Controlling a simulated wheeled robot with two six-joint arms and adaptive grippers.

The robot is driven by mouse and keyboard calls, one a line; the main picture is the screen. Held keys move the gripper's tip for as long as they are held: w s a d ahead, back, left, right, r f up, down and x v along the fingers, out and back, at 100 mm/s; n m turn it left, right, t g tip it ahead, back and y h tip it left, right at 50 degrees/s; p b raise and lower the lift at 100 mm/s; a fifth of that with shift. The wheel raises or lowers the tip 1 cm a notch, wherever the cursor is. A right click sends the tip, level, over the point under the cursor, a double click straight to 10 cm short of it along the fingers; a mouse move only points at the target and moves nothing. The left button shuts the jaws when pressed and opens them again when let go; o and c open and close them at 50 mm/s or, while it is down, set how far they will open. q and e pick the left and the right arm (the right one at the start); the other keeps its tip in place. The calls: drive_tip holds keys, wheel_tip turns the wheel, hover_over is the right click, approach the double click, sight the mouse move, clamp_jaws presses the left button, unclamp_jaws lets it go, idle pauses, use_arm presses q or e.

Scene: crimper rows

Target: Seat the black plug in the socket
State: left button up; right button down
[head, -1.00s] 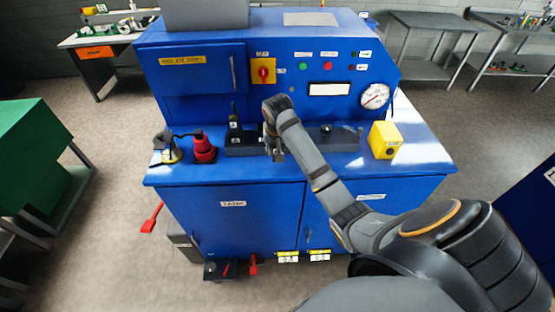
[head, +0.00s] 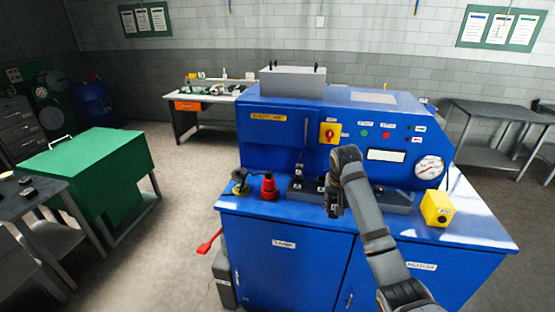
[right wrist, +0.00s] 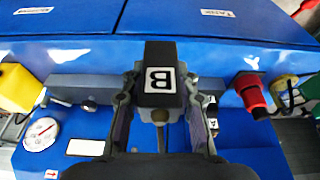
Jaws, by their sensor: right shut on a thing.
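My right gripper (head: 334,207) is over the front of the blue bench, in front of the dark socket block (head: 306,188). In the right wrist view its two fingers (right wrist: 159,80) are shut on a black plug (right wrist: 150,55) marked with a white "B" label. In the head view the gripper and arm mostly cover the plug and part of the socket block. A tall black piece (head: 298,172) stands on the left part of the block. I cannot tell whether the held plug touches the socket. My left gripper is not in view.
A red plug-like piece (head: 268,188) and a yellow-and-black piece (head: 240,184) stand left of the block. A yellow box (head: 437,208) stands at the right. The blue panel (head: 350,140) with a gauge (head: 430,168) rises behind. The bench front edge is clear.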

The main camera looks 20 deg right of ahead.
drive_tip(key=shift+a+f, duration=0.2)
drive_tip(key=shift+f, duration=0.05)
drive_tip(key=s+a+f+n+b, duration=0.3)
drive_tip(key=a+f+b, duration=0.3)
drive_tip(key=a+f, duration=0.2)
drive_tip(key=s+a+f+n+y+b, duration=0.1)
drive_tip(key=s+a+f+n+b, duration=0.1)
drive_tip(key=s+a+f+b, duration=0.2)
drive_tip(key=a+f+b, duration=0.3)
drive_tip(key=a+f, duration=0.2)
drive_tip(key=shift+s+f+n+y, duration=0.2)
drive_tip(key=shift+s+n+y, duration=0.1)
drive_tip(key=shift+n, duration=0.1)
drive_tip(key=shift+a, duration=0.1)
drive_tip(key=shift+a, duration=0.1)
